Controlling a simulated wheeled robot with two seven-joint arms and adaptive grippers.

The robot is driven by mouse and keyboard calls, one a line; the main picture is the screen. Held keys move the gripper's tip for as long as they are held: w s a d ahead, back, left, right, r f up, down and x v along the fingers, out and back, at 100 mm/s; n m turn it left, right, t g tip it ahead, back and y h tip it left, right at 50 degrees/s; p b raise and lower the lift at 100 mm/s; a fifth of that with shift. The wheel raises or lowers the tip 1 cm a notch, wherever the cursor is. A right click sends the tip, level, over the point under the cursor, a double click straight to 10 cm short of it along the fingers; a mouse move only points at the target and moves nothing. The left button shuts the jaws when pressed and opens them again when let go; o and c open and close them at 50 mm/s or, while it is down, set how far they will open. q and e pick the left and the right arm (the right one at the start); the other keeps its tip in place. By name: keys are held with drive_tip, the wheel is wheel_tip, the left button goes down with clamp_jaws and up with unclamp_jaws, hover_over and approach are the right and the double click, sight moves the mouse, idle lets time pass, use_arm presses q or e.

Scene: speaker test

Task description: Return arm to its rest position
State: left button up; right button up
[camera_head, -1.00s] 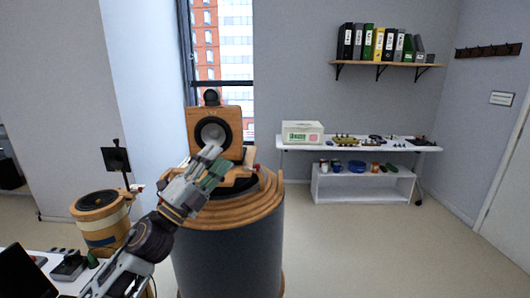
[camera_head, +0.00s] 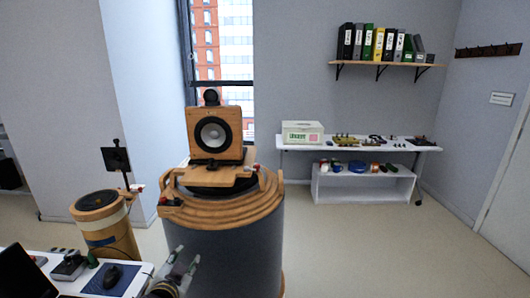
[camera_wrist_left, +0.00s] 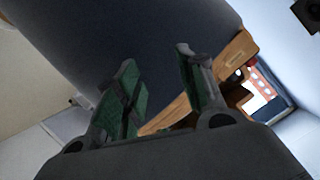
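My left gripper (camera_head: 186,257) shows low in the head view, in front of the dark grey side of the round wooden stand (camera_head: 230,255). In the left wrist view its two green-padded fingers (camera_wrist_left: 157,62) are apart with nothing between them. Most of my left arm is below the picture's lower edge. A wooden speaker (camera_head: 228,150) with a pale round cone stands upright on top of the stand, above and apart from the gripper. My right gripper is in neither view.
A white table (camera_head: 42,262) with a mouse (camera_head: 112,276) on a dark blue pad is at lower left. A smaller wooden drum-shaped stand (camera_head: 108,240) is behind it. A white side table (camera_head: 360,147) stands by the far wall. The floor at right is clear.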

use_arm(q)
drive_tip(key=s+d+f+n+g+h, duration=0.1)
drive_tip(key=s+f+n+g, duration=0.3)
drive_tip(key=s+f+g, duration=1.15)
drive_tip(key=s+a+f+t, duration=0.1)
drive_tip(key=s+f, duration=0.2)
drive_tip(key=f, duration=0.8)
drive_tip(key=s+a+f+t, duration=0.1)
drive_tip(key=s+f, duration=0.1)
drive_tip(key=f, duration=0.9)
drive_tip(key=s+f+t, duration=0.2)
drive_tip(key=s+f, duration=0.1)
drive_tip(key=f, duration=0.8)
drive_tip(key=s+a+f, duration=0.4)
drive_tip(key=s+f, duration=0.6)
drive_tip(key=s+a+f+g+p, duration=0.1)
drive_tip(key=s+a+f, duration=0.3)
drive_tip(key=s+f, duration=0.6)
drive_tip(key=shift+s+a+m+y+p, duration=0.2)
drive_tip(key=shift+s+m+y+p, duration=0.15)
drive_tip(key=shift+s, duration=0.25)
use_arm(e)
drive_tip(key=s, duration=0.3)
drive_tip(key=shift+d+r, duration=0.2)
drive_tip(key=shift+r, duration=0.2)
